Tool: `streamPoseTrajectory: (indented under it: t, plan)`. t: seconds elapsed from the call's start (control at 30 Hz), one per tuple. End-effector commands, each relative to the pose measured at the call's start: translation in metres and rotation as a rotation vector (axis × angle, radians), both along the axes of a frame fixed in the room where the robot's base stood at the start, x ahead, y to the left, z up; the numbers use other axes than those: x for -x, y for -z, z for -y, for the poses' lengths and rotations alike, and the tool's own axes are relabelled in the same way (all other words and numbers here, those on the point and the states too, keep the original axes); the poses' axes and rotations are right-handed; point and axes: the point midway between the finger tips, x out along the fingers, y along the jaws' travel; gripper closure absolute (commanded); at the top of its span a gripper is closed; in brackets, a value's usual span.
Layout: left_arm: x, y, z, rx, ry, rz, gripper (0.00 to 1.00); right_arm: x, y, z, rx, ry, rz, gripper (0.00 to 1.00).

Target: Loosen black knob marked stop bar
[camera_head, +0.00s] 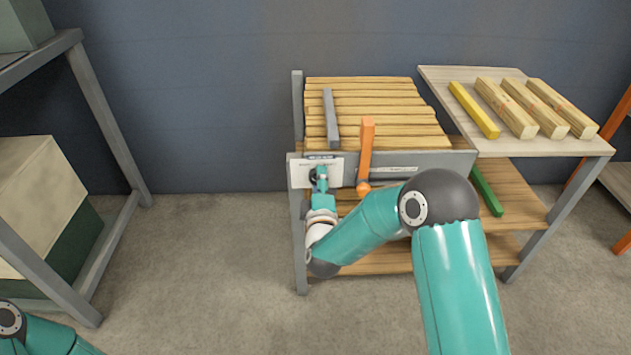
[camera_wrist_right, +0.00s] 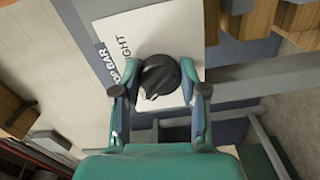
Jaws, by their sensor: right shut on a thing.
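In the head view the plate (camera_head: 299,173) is at the left end of the grey front rail, and my gripper mostly covers the knob. My right gripper (camera_head: 320,175) is shut on the knob, with one finger on each side of it; it also shows in the right wrist view (camera_wrist_right: 161,88). A pale pointer ridge shows on the knob's face. My left gripper is out of view; only part of my left arm shows at the lower left.
An orange bar (camera_head: 366,150) stands right beside the plate. A grey bar (camera_head: 331,118) lies on the wooden slats (camera_head: 390,100) behind the rail. To the right, a side table (camera_head: 450,77) holds a yellow bar (camera_head: 474,109) and several timber pieces. A grey shelf rack (camera_head: 110,125) stands at left.

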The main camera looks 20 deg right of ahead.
Motion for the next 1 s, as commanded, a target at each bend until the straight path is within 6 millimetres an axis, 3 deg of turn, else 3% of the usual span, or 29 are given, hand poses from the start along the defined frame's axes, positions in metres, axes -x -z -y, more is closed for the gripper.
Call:
streamPoseTrajectory:
  t: [0.67, 0.7, 0.83, 1.0]
  plan:
    - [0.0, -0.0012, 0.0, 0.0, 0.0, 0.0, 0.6, -0.0007, 0.0006, -0.006, 0.079, -0.017, -0.024, 0.92]
    - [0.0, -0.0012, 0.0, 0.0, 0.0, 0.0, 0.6, -0.0007, 0.0007, -0.0061, 0.079, -0.018, -0.025, 0.56]
    - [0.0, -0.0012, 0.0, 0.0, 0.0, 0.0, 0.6, -0.0005, 0.0009, -0.0048, 0.078, -0.014, -0.024, 0.34]
    - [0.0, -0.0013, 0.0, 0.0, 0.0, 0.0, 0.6, -0.0002, 0.0005, -0.003, 0.077, -0.009, -0.024, 0.32]
